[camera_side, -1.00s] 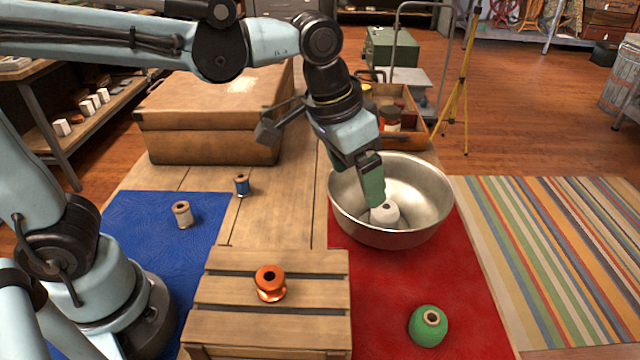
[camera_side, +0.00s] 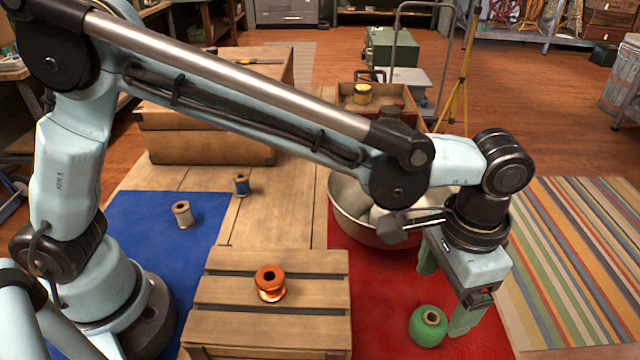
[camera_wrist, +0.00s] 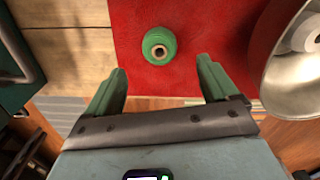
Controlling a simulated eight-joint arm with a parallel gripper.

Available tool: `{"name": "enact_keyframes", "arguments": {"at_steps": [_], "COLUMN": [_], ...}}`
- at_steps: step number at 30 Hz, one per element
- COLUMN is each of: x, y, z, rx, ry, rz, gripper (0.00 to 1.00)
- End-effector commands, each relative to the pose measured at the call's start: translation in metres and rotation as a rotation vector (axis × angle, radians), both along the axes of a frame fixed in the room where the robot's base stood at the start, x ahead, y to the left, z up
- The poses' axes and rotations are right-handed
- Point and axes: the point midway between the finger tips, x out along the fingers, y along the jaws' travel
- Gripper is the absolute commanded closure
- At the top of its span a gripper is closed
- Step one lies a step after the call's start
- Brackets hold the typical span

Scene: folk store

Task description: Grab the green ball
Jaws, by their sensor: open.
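The green ball (camera_side: 428,326), a round green ball of yarn with a pale hollow core, sits on the red mat (camera_side: 385,300) near its front right. It also shows in the wrist view (camera_wrist: 160,42), at the top centre with its core facing the camera. My gripper (camera_side: 447,294) is open and empty above the right part of the mat. In the wrist view my gripper (camera_wrist: 161,68) has its two green fingers spread, with the ball beyond the tips and roughly centred between them. In the side view one finger hangs close to the ball's right; I cannot tell whether they touch.
A metal bowl (camera_side: 347,208) stands behind the ball, partly hidden by my arm. A white piece shows inside it (camera_wrist: 310,38). A wooden crate (camera_side: 220,322) with an orange spool (camera_side: 270,282) is to the left. Open mat lies around the ball.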

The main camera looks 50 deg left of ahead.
Motion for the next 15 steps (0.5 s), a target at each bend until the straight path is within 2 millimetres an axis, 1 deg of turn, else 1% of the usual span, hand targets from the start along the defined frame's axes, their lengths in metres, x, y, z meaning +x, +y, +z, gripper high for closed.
{"name": "enact_keyframes", "arguments": {"at_steps": [1,3,8,11,15], "x": [0.0,0.0,0.0,0.0,-0.001], "y": [0.0,0.0,0.0,0.0,0.0], "z": [-0.008,-0.015,-0.024,-0.033,-0.053], "rx": [0.0,-0.001,-0.001,-0.001,-0.001], "ry": [0.0,-0.001,-0.001,-0.001,-0.001], "rz": [0.0,0.0,0.0,0.0,0.0], "gripper": [0.13,0.13,0.13,0.13,0.13]}}
